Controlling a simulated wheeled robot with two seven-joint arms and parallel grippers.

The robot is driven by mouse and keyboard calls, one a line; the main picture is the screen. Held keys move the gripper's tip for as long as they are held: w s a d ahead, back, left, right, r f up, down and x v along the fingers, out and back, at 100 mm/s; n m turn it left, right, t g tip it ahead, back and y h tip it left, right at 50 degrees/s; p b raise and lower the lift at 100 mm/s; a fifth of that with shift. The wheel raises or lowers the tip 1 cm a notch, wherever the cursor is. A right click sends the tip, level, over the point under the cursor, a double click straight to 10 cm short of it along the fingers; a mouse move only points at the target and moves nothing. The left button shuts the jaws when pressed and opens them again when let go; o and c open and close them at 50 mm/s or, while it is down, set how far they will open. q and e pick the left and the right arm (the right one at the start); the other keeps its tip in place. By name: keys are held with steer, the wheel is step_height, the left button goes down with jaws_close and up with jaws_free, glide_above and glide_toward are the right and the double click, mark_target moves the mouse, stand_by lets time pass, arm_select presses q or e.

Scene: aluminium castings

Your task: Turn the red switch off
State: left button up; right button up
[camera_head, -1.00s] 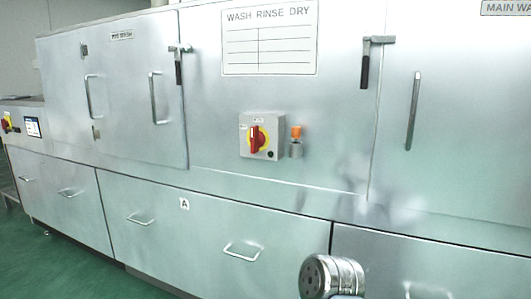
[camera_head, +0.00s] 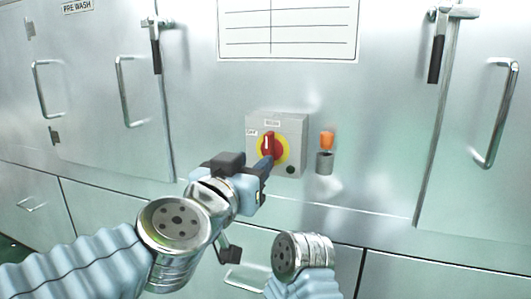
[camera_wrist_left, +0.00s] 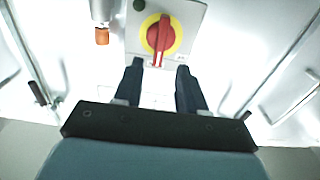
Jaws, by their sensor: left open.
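The red switch (camera_head: 268,146) is a red rotary handle on a yellow disc, mounted on a grey box (camera_head: 292,125) on the steel machine front. Its handle stands upright, toward the label at the top; an OFF label is at the left. In the left wrist view the switch (camera_wrist_left: 160,36) appears at the top centre. My left gripper (camera_head: 264,168) is in front of the box, at the switch's lower left in the head view. In the wrist view its two dark fingers (camera_wrist_left: 160,70) are apart, with nothing held between them. Whether they touch the handle cannot be told. My right gripper is out of view.
An orange-topped fitting (camera_head: 326,142) sticks out just right of the box. Door handles (camera_head: 136,92) and latches (camera_head: 437,48) project from the panels on both sides. A white chart (camera_head: 288,28) is above. My right forearm is at the bottom centre.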

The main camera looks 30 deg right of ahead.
mark_target(266, 150)
arm_select(q)
steer(key=x, duration=0.7)
steer(key=shift+w+d+p, duration=0.25)
steer(key=shift+p, duration=0.05)
jaws_close()
